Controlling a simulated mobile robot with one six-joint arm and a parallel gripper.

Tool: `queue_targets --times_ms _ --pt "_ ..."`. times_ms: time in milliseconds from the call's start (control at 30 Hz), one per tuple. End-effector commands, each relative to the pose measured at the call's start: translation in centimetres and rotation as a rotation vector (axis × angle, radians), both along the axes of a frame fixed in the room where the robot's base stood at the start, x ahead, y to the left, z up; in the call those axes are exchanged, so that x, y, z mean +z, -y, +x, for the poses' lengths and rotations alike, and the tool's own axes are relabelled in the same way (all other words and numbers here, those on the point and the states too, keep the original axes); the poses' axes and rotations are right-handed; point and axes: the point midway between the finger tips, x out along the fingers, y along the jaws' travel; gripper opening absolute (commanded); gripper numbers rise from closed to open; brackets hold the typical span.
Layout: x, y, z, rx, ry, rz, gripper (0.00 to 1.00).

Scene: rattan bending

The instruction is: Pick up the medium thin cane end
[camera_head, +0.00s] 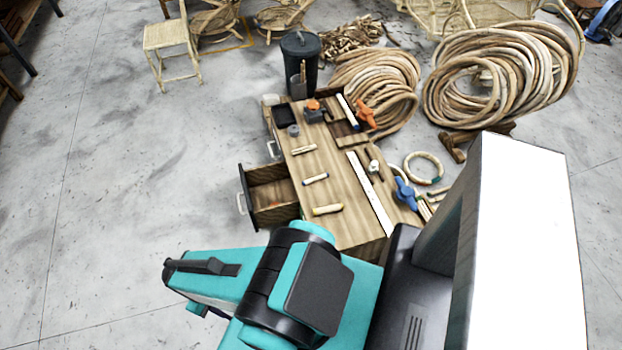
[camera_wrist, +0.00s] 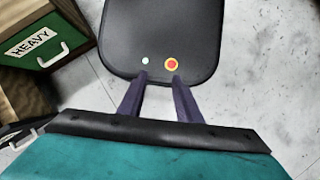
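Three short cane pieces lie apart on the wooden bench top in the head view: an upper one (camera_head: 304,149), a middle one with a dark mark (camera_head: 316,178) and a lower one with yellowish and dark marks (camera_head: 327,209). I cannot tell for sure which is the medium thin cane end. No cane piece shows in the wrist view. My gripper (camera_wrist: 159,78) is open in the wrist view, its two dark fingers apart with nothing between them. In the head view the fingers are hidden, and my arm is in front of the bench.
The wooden bench (camera_head: 285,131) has an open drawer (camera_head: 270,195) on its left. A long pale strip (camera_head: 370,193), blue clamp (camera_head: 404,194) and orange clamp (camera_head: 366,114) are on top. Floor to the left is clear.

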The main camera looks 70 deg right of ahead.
Motion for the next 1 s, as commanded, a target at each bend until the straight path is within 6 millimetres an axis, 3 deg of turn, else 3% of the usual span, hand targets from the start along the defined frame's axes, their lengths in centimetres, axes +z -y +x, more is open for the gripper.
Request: queue_targets --times_ms 133,200,300,533,767,1000 --pt "0.0 0.0 0.0 0.0 0.0 0.0 0.31" --pt "0.0 0.0 0.0 0.0 0.0 0.0 0.38" --pt "-0.2 0.2 0.3 0.003 0.003 0.003 0.38" --pt "-1.7 2.0 2.8 0.034 0.033 0.028 0.38" --pt "-3.8 7.0 7.5 0.123 0.093 0.066 0.38" --pt "-5.1 14.2 11.7 0.231 0.151 0.089 0.38"
